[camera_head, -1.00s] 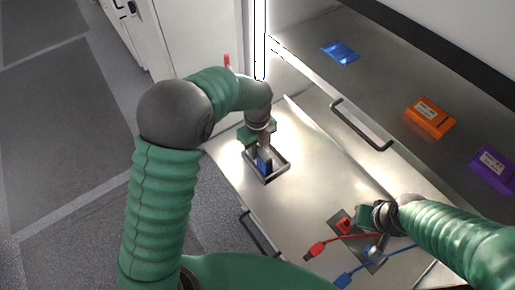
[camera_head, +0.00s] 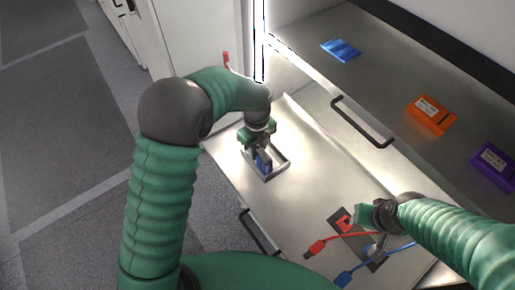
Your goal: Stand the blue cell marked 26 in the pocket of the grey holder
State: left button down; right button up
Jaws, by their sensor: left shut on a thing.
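My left gripper (camera_head: 260,148) points down over the grey holder (camera_head: 282,167), a shallow square frame on the metal worktop. It is shut on a blue cell (camera_head: 264,162), which shows inside the outline of the holder's rim. The gripper hides the cell's top; I cannot read its mark or tell whether its lower end touches the holder floor. My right gripper (camera_head: 364,217) is low over the front right of the worktop, beside a red part on a dark plate. I cannot make out its fingers.
A red-tipped lead (camera_head: 317,247) and a blue-tipped lead (camera_head: 346,278) lie near the dark plate (camera_head: 374,262). A blue pouch (camera_head: 341,50), an orange block (camera_head: 430,114) and a purple block (camera_head: 494,165) are on the upper shelf. A handle (camera_head: 362,122) sticks out below it.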

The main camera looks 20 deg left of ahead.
pick_arm(q)
jog(key=c, duration=1.4)
grip_release()
jog(key=o, duration=0.3)
pick_arm(e)
jog(key=shift+s, duration=0.1)
pick_arm(q)
jog(key=shift+r, duration=0.4)
pick_arm(e)
jog(key=b+x, duration=0.1)
jog(key=b, duration=0.1)
jog(key=b+x, duration=0.1)
jog(key=x, duration=0.1)
jog(key=shift+s+f+b, duration=0.3)
jog(key=shift+f+b, duration=0.05)
jog(key=shift+f, duration=0.05)
pick_arm(q)
notch_tip(320, 180, up, 16)
